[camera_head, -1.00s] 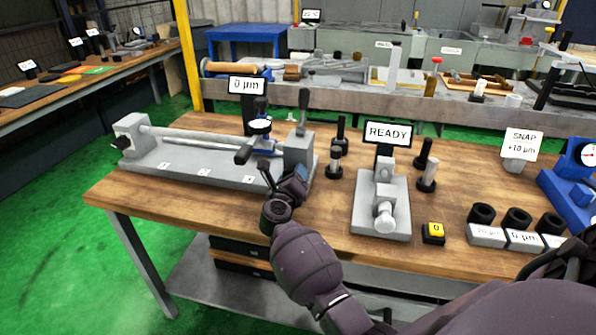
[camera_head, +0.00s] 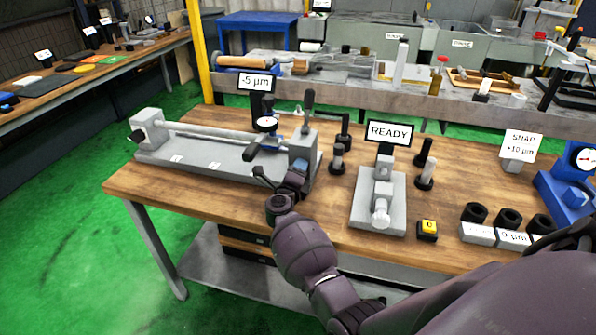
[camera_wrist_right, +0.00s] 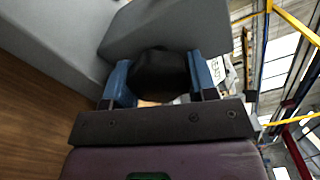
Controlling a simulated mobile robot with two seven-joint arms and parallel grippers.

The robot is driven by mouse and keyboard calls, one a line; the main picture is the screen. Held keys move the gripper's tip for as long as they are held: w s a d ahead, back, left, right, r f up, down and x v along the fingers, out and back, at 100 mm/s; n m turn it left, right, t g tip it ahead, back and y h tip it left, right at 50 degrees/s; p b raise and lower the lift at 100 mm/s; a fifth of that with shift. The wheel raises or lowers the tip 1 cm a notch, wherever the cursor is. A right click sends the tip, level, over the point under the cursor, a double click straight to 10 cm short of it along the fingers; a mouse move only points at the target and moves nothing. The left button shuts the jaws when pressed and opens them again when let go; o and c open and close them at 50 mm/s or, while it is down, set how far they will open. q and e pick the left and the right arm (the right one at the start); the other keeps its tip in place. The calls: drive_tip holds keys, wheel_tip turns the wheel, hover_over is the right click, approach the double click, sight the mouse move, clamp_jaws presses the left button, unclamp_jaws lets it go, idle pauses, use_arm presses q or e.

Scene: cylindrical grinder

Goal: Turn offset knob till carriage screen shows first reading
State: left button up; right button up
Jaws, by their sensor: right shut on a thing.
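The carriage screen (camera_head: 258,82) stands above the carriage on the grey grinder (camera_head: 215,158) and reads "-5 µm". My right gripper (camera_head: 297,172) is at the front of the grinder's right end block (camera_head: 303,148). In the right wrist view, the blue fingers of my right gripper (camera_wrist_right: 161,88) are shut on a dark round knob (camera_wrist_right: 160,68), which I take to be the offset knob. The knob sits against a grey block. In the head view, my gripper and arm hide the knob. My left gripper is not in view.
A grey gauge stand (camera_head: 376,208) with a "READY" screen (camera_head: 389,132) is right of the grinder. A yellow button box (camera_head: 428,229), several black rings, a "SNAP +10 µm" sign (camera_head: 521,145) and a blue dial stand (camera_head: 573,195) are farther right. Dark posts stand between grinder and stand.

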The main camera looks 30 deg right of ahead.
drive_tip(key=shift+f, duration=0.1)
drive_tip(key=o, duration=0.9)
drive_tip(key=shift+a, duration=0.1)
